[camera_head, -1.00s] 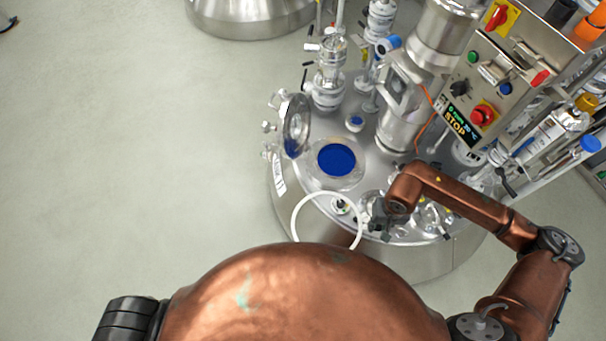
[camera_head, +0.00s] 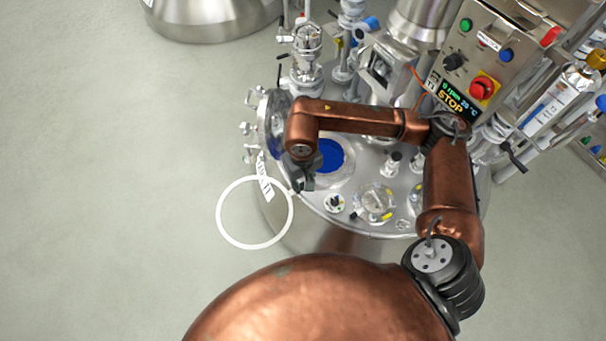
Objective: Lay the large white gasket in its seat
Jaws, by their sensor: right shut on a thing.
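The large white gasket (camera_head: 222,231) is a thin ring, held out past the left front edge of the reactor lid. My right gripper (camera_head: 298,188) is shut on the ring's right edge. The ring hangs to the left of the gripper, over the vessel's side and the floor. The round manway opening with blue inside (camera_head: 330,157) is just behind and right of the gripper. Its metal rim (camera_head: 347,172) shows partly; my right arm covers its upper left. My left gripper is not in view.
The hinged glass cover (camera_head: 272,125) stands open left of the opening. Fittings and a sight glass (camera_head: 376,202) stand on the lid at the right front. The control box (camera_head: 480,70) and metal columns rise behind. The floor at left is clear.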

